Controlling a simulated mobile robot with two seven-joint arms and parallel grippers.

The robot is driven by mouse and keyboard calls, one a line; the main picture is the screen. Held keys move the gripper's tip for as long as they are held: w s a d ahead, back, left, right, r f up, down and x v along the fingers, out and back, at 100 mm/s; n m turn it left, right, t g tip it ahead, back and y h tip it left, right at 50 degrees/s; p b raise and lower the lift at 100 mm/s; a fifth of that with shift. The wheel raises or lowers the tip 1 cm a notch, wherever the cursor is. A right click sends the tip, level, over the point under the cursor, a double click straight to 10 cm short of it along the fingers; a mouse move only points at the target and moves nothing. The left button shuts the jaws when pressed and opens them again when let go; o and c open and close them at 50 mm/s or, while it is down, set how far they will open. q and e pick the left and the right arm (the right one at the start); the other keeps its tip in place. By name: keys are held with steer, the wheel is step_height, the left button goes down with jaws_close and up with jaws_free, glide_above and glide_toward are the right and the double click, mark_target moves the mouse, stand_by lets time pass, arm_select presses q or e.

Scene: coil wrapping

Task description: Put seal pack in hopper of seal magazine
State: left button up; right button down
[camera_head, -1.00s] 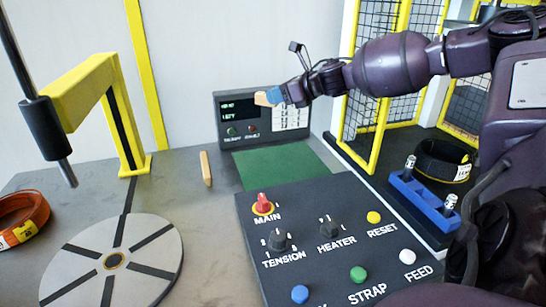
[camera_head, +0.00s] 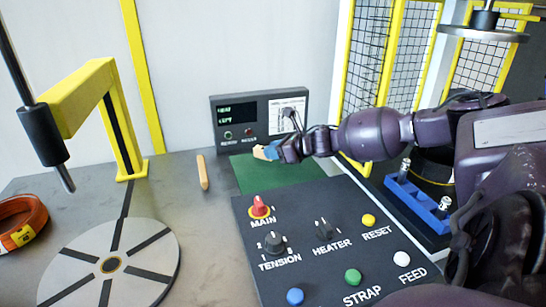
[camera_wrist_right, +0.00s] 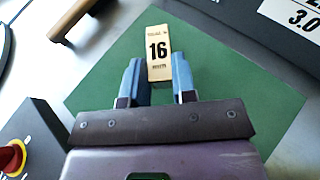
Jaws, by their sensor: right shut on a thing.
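The seal pack is a small tan box (camera_wrist_right: 158,48) marked 16 in the right wrist view. My right gripper (camera_wrist_right: 158,78) is shut on it, with a blue finger on each side. In the head view the seal pack (camera_head: 260,153) is the pale tip at the blue fingers of my right gripper (camera_head: 268,152), above the far part of the green mat. I cannot make out a seal magazine or its hopper for certain. My left gripper is out of view.
The green mat (camera_head: 250,180) is bare. Behind it stands a display box (camera_head: 236,130). In front is a control panel (camera_head: 325,269) with knobs and buttons. A tan bar (camera_head: 203,172) lies left of the mat. A blue rack (camera_head: 418,205) stands at the right.

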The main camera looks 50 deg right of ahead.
steer(key=shift+f, duration=1)
steer(key=shift+f, duration=0.15)
steer(key=c, duration=0.9)
jaws_free()
